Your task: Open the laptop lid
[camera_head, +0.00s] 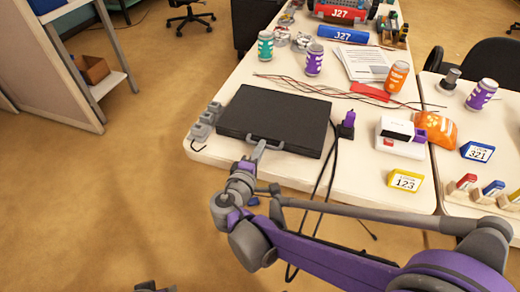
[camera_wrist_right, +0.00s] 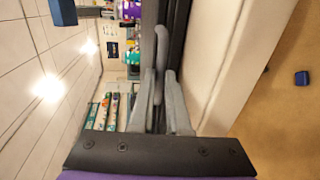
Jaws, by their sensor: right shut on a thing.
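The laptop (camera_head: 275,115) is a flat black case with its lid down, lying near the front left of the white table. A grey handle (camera_head: 266,141) sits at its front edge. My right gripper (camera_head: 259,149) reaches the handle from the front. In the right wrist view, the fingers of my right gripper (camera_wrist_right: 158,95) are shut on the grey handle (camera_wrist_right: 161,50), beside the laptop's dark edge (camera_wrist_right: 178,40). Their tips partly hide the handle.
A grey power strip (camera_head: 205,122) lies left of the laptop. A black and purple plug (camera_head: 346,125) with a cable stands at its right, then a white box (camera_head: 400,138). Thin wires and cans, including a purple can (camera_head: 314,60), are behind it.

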